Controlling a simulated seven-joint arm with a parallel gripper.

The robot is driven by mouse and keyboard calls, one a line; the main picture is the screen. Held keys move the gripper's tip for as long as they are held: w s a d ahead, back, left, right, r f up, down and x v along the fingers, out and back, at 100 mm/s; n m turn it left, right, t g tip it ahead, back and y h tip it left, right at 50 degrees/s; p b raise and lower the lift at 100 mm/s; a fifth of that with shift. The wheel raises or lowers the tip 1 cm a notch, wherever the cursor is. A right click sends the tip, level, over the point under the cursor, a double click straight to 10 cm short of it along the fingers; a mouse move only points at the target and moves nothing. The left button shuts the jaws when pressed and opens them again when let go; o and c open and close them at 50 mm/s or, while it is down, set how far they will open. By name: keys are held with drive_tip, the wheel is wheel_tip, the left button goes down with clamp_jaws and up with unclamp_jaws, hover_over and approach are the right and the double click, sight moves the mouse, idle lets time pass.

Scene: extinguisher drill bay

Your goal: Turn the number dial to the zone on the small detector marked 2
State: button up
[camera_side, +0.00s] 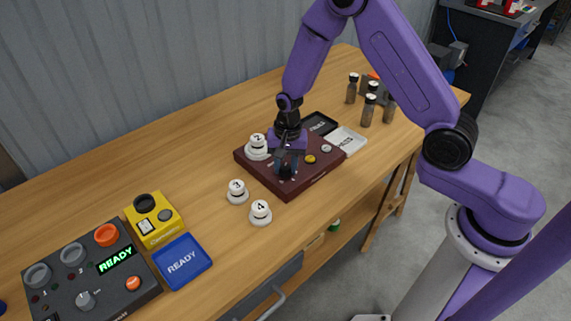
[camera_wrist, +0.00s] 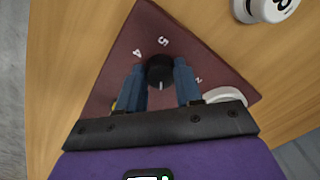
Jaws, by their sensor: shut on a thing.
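The number dial is a black knob (camera_wrist: 160,70) on a dark red panel (camera_wrist: 155,25). In the wrist view, my gripper (camera_wrist: 160,86) has its blue fingers on both sides of the knob, shut on it. The knob's pale pointer line faces the bottom of the picture, toward my gripper. Printed digits 4 and 5 show beyond the knob; other markings are partly hidden. In the side view, my gripper (camera_side: 288,167) is low over the panel (camera_side: 315,174) and hides most of the dial. The small white detector marked 2 (camera_side: 257,146) sits at the panel's left back corner.
White detectors marked 3 (camera_side: 237,191) and 4 (camera_side: 260,212) stand on the bench left of the panel. A yellow button (camera_side: 310,158) is on the panel. Black and white cards lie behind it. A control box (camera_side: 85,280), yellow device (camera_side: 154,220) and blue READY card (camera_side: 182,261) are at left.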

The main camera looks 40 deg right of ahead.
sight(288, 168)
drive_tip(key=shift+m, duration=0.5)
drive_tip(key=o, duration=1)
drive_tip(key=shift+o, duration=0.2)
drive_tip(key=shift+r, duration=0.1)
wheel_tip(288, 168, up, 17)
drive_tip(key=shift+s+d+r, duration=0.15)
drive_tip(key=shift+s+d, duration=0.1)
drive_tip(key=shift+s, duration=0.05)
